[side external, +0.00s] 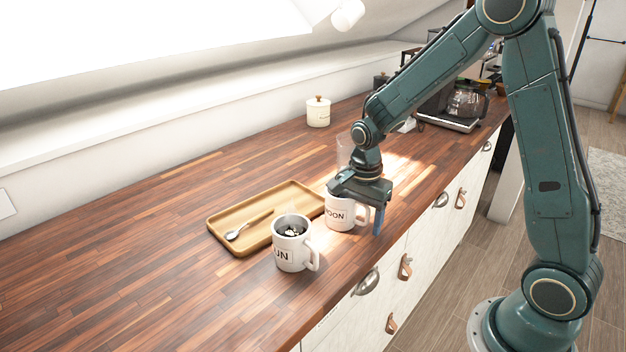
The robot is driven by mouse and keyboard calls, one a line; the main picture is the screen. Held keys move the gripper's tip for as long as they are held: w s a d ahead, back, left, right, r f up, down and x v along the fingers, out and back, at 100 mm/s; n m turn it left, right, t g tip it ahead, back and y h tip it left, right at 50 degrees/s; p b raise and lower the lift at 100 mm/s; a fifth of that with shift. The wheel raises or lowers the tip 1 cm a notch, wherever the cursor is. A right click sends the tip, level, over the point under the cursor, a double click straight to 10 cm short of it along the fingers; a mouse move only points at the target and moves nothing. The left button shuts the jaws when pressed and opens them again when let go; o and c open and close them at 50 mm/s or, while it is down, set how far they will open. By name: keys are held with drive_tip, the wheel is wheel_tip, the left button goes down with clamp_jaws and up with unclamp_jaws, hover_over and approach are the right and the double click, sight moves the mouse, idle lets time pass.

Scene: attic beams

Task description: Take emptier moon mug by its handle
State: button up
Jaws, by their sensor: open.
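The moon mug (338,215), white with dark letters of which "OON" shows, stands upright on the wooden counter beside the tray's right end. Its top and inside are hidden by my gripper (362,208), so its fill level cannot be seen. My gripper is open and points down over the mug's right side. One blue finger hangs to the right of the handle; the other finger is hard to make out. I cannot tell whether a finger touches the mug. A second white mug (289,253), reading "UN", stands nearer the camera, with dark contents and pale bits on top.
A wooden tray (222,243) with a spoon (247,226) lies left of the mugs. A lidded white jar (318,112) and a coffee maker (465,104) stand farther back. The counter's front edge is close on the right; its left part is clear.

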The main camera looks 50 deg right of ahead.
drive_tip(key=shift+c, duration=0.5)
drive_tip(key=c, duration=1.3)
drive_tip(key=shift+r, duration=0.3)
drive_tip(key=shift+r, duration=9.65)
drive_tip(key=shift+r, duration=0.1)
